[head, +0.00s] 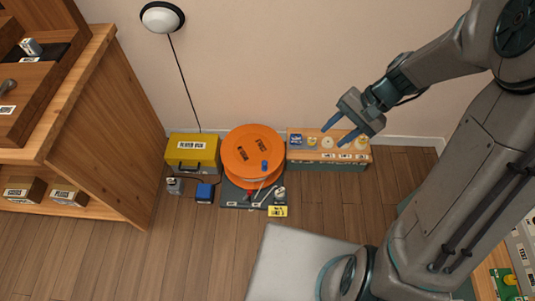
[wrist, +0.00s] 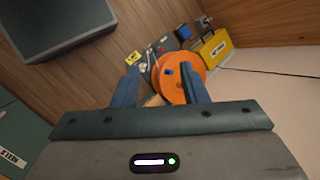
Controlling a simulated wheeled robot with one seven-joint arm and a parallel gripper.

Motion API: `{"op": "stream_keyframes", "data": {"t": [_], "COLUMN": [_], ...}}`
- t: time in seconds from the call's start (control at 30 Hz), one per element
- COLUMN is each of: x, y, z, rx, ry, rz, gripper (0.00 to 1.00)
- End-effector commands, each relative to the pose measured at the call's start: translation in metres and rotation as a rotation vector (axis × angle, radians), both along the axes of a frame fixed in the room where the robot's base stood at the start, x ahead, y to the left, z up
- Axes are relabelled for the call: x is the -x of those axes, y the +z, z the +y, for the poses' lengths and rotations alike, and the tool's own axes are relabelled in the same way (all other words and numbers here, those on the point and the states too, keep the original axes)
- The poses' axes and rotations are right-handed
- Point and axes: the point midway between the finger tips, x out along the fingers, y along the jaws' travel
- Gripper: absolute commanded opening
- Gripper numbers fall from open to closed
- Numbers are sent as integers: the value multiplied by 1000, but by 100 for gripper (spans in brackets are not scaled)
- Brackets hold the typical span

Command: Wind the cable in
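An orange cable reel (head: 252,148) stands on a dark base plate (head: 238,204) on the floor against the wall. A blue crank knob (head: 265,165) sticks up from its face, right of the middle. A pale cable or lever shows at the front of the base, too small to tell which. My gripper (head: 341,136) is open and empty, above the wooden box to the right of the reel. In the wrist view the reel (wrist: 178,78) and knob (wrist: 169,72) show beyond and between my open fingers (wrist: 160,88).
A yellow box (head: 193,151) stands left of the reel, with a small blue box (head: 205,193) in front. A wooden-topped box (head: 305,145) with several round items stands right. A wooden shelf (head: 105,150) is at left. Floor (head: 185,250) in front is clear.

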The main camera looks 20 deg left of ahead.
Motion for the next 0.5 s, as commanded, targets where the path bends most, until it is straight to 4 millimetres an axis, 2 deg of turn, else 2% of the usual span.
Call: {"op": "stream_keyframes", "data": {"t": [0.03,0.5], "x": [-6,-61], "y": [-27,-194], "z": [6,68], "rx": [-39,-427], "ry": [-24,-306], "rz": [44,360], "gripper": [40,40]}}
